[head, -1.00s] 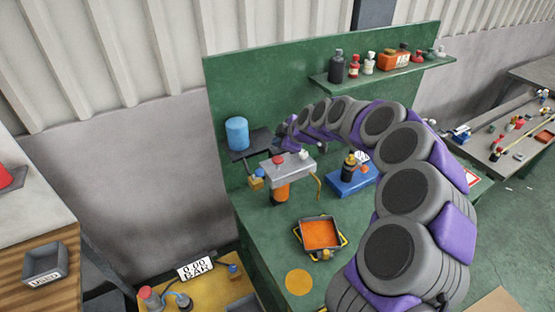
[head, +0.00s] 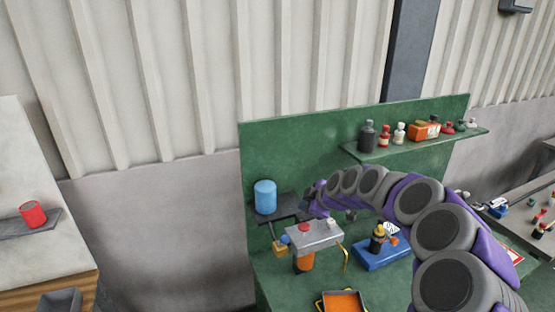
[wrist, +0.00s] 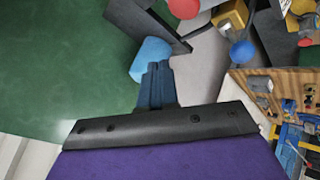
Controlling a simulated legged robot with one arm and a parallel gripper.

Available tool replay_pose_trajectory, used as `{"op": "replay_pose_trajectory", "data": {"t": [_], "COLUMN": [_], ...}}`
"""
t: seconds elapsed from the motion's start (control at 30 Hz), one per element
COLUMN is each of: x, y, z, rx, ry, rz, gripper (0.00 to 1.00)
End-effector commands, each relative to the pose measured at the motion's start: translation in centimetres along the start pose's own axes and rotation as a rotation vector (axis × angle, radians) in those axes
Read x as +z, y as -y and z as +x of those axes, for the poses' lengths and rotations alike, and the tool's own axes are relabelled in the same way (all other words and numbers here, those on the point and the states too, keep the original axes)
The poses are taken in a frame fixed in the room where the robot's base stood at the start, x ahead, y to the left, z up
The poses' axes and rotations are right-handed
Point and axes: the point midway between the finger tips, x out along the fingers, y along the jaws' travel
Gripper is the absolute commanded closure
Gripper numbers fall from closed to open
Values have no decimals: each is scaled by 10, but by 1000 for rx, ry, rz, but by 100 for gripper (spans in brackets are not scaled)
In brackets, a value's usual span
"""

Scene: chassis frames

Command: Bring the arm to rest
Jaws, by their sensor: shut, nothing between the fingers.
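My arm reaches from the lower right of the head view toward the green workbench, its far end beside the back panel (head: 300,150). My gripper shows in the wrist view (wrist: 158,75) with its blue fingers together and nothing between them. The fingertips point toward a blue cylinder (wrist: 151,58), which lies just beyond them in that view; I cannot tell the gap. In the head view the blue cylinder (head: 265,197) stands on a dark shelf (head: 290,212). The gripper itself is hard to make out in the head view.
A grey device with a red knob (head: 314,235) and a blue block with bottles (head: 380,256) stand near the arm. An orange tray (head: 343,303) sits in front. Bottles line the upper shelf (head: 415,147). A red cup (head: 33,214) sits on a ledge at left.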

Motion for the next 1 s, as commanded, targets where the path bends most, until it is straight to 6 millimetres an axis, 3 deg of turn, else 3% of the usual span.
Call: {"op": "replay_pose_trajectory", "data": {"t": [0.17,0.3,0.43,0.57,0.8,1.0], "x": [-32,-52,-50,-33,29,78], "y": [46,111,174,236,345,416], "z": [-24,-56,-85,-116,-174,-217], "rx": [-92,-209,-299,-353,-345,-260], "ry": [-14,32,132,275,609,857], "rz": [82,201,326,470,796,1072], "gripper": [100,100,100,100,100,100]}}
